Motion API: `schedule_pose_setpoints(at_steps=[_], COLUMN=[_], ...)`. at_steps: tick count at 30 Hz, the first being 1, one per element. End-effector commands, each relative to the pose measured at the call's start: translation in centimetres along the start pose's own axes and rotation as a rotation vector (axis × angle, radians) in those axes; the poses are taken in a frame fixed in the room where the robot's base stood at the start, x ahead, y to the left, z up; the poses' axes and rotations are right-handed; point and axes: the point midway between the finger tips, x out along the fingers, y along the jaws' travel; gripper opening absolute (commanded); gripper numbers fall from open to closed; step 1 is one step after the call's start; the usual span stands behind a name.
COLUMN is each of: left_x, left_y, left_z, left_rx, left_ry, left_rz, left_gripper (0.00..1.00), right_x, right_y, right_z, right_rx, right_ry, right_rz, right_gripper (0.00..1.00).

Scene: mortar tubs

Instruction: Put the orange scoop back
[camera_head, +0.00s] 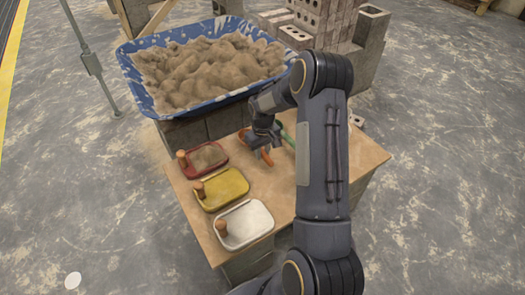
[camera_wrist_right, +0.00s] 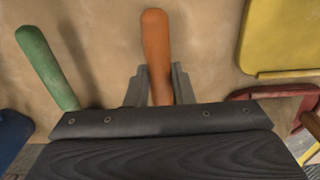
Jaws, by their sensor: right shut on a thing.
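The orange scoop (camera_head: 267,158) is at the table's middle, partly hidden by my right gripper (camera_head: 262,138). In the right wrist view its orange handle (camera_wrist_right: 155,40) stands out between the two fingers of the right gripper (camera_wrist_right: 160,88), which is shut on it. The scoop's far end is hidden, and I cannot tell whether it touches the table. A green-handled tool (camera_head: 288,139) is beside it and shows in the wrist view as a green handle (camera_wrist_right: 47,70). My left gripper is not in view.
A red tub (camera_head: 222,150), a yellow tub (camera_head: 222,189) and a white tub (camera_head: 245,226) line the left of the wooden table (camera_head: 368,157). A large blue tub (camera_head: 150,103) heaped with sandy mortar stands behind. Grey blocks (camera_head: 367,45) are stacked at the back.

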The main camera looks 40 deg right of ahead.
Motion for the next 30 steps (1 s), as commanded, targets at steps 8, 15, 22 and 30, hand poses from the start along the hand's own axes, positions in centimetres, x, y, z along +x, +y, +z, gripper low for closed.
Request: schedule_pose_setpoints(at_steps=[8,15,22,30], left_x=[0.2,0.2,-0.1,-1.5], left_y=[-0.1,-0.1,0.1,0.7], left_z=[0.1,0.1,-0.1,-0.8], left_rx=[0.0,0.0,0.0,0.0], left_ry=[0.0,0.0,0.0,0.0], left_rz=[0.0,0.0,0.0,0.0], left_gripper=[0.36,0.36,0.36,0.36], right_x=[0.3,0.3,-0.5,-5.2], right_y=[0.0,0.0,0.0,0.0], right_z=[0.0,0.0,0.0,-0.1], right_rx=[0.0,0.0,0.0,0.0], right_ry=[0.001,0.001,0.001,0.003], right_rz=[0.0,0.0,0.0,0.001], right_gripper=[0.33,0.47,0.47,0.47])
